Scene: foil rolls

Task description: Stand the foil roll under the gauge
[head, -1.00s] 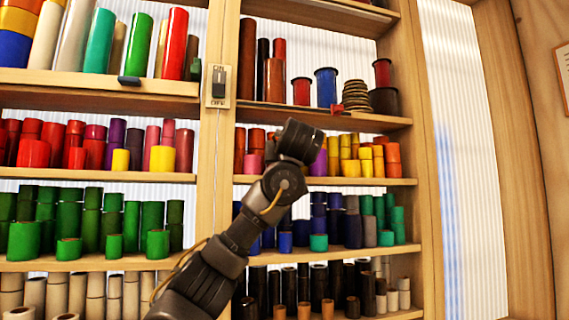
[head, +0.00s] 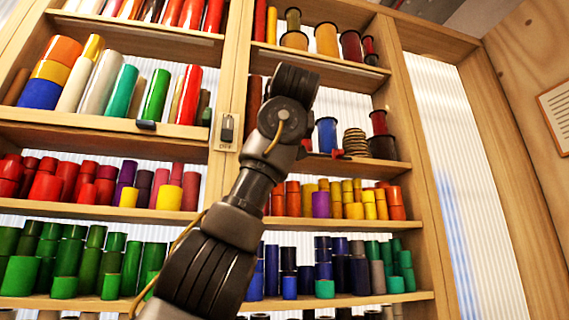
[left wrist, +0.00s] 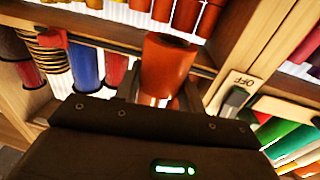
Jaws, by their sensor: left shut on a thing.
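My left gripper (head: 292,85) is raised in front of the shelf with the spools in the head view, and its own wrist hides its fingers there. The head view does not show this roll clearly. A thin dark bar (left wrist: 108,46) with a red end piece (left wrist: 54,38) runs behind the roll; the red piece also shows in the head view (head: 306,146). I cannot tell whether this is the gauge. My right gripper is out of view.
A blue spool (head: 327,136), a stack of discs (head: 355,142) and dark red spools (head: 380,136) stand to the right on that shelf. A switch plate (head: 227,131) sits on the upright post. Shelves above and below are crowded with coloured rolls.

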